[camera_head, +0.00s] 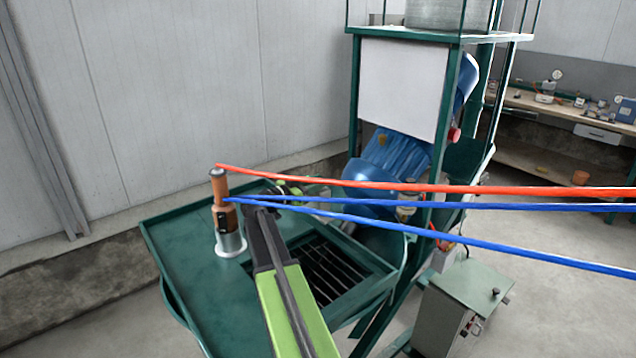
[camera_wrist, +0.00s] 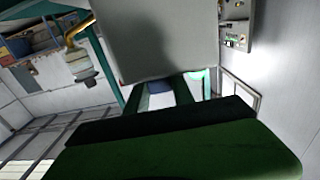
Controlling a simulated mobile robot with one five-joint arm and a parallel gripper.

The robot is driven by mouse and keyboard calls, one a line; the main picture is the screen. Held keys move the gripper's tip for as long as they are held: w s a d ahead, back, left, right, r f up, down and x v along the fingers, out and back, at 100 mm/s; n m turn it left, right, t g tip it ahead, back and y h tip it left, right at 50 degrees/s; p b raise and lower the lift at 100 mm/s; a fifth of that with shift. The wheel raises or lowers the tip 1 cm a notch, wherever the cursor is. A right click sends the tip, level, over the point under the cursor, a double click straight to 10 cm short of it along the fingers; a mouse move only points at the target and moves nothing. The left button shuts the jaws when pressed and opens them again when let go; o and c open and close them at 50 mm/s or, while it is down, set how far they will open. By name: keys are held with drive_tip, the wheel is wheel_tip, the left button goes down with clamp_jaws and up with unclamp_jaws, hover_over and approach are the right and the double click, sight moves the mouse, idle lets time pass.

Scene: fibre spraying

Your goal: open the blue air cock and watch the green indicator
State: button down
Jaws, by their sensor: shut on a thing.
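In the wrist view, the two dark fingers of my gripper (camera_wrist: 161,96) stand around a small dark blue piece (camera_wrist: 160,87), which may be the air cock. They are shut on it, though the contact itself is in shadow. In the head view, my green and black arm reaches over the green table (camera_head: 185,255). Its black end is close to an upright copper-coloured cylinder (camera_head: 220,190) with a dark band and a pale metal base. The blue hoses run to the right from near this cylinder. I cannot make out a green indicator in either view.
A red hose (camera_head: 450,188) and a blue hose (camera_head: 480,242) stretch across the right side. A dark grating (camera_head: 325,268) lies in the table beside my arm. A green frame with a white panel (camera_head: 400,85) stands behind. A grey-green box (camera_head: 465,290) stands at right.

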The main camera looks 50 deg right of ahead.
drive_tip(key=c, duration=1.1)
unclamp_jaws()
wheel_tip(320, 180, up, 6)
drive_tip(key=p, duration=0.5)
drive_tip(key=shift+s+d+f+p, duration=0.1)
drive_tip(key=shift+s+f+p, duration=0.05)
drive_tip(key=shift+p, duration=0.2)
drive_tip(key=s+d+r+p, duration=0.1)
drive_tip(key=s, duration=0.2)
drive_tip(key=s+d+r+p, duration=0.1)
drive_tip(key=s+r+p, duration=0.1)
drive_tip(key=s, duration=0.2)
drive_tip(key=s+d+r+p, duration=0.1)
drive_tip(key=s+r+p, duration=0.1)
drive_tip(key=s, duration=0.1)
drive_tip(key=shift+s+d+r, duration=0.15)
drive_tip(key=shift+s+d, duration=0.2)
drive_tip(key=shift+s, duration=0.05)
